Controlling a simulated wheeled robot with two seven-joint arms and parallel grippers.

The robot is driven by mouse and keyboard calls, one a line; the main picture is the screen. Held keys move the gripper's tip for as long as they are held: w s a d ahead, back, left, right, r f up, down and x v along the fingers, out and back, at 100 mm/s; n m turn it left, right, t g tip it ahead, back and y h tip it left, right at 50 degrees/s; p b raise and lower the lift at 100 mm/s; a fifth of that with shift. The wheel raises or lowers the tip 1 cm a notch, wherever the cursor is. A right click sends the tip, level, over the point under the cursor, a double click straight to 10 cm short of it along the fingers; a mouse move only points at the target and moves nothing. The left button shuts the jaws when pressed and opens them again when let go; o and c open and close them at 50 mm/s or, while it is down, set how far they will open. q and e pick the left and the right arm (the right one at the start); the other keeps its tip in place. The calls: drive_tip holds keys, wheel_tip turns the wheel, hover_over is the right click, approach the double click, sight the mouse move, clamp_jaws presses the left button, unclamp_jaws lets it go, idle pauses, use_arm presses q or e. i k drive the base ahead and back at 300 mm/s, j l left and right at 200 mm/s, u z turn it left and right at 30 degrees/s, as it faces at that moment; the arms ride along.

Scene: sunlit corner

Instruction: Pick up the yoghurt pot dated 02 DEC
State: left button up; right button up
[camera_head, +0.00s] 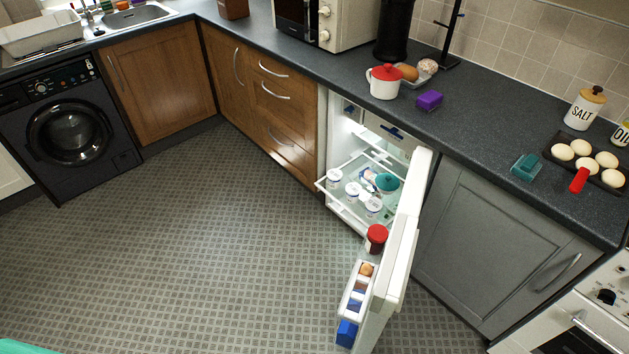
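Several white yoghurt pots stand on a pulled-out shelf (350,216) of the open small fridge. One pot (334,177) is at the shelf's left, another pot (353,190) is right of it, and a further pot (373,206) is nearer the front right. The dates on the pots are too small to read, so I cannot tell which one says 02 DEC. A teal-lidded dish (386,183) sits behind them. Neither of my grippers is in view.
The open fridge door (403,250) stands to the right of the shelf, with a red-lidded jar (376,238) and boxes in its racks. The worktop (460,122) runs above. The tiled floor (200,250) left of the fridge is clear. A teal thing (25,347) shows at bottom left.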

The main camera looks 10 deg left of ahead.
sight(334, 176)
drive_tip(key=i+j+z, duration=0.15)
drive_tip(key=j, duration=0.45)
drive_tip(key=i+j+z, duration=0.1)
drive_tip(key=j, duration=0.5)
drive_tip(key=i+j+z, duration=0.15)
drive_tip(key=j, duration=0.45)
drive_tip(key=i+j+z, duration=0.1)
drive_tip(key=j, duration=0.5)
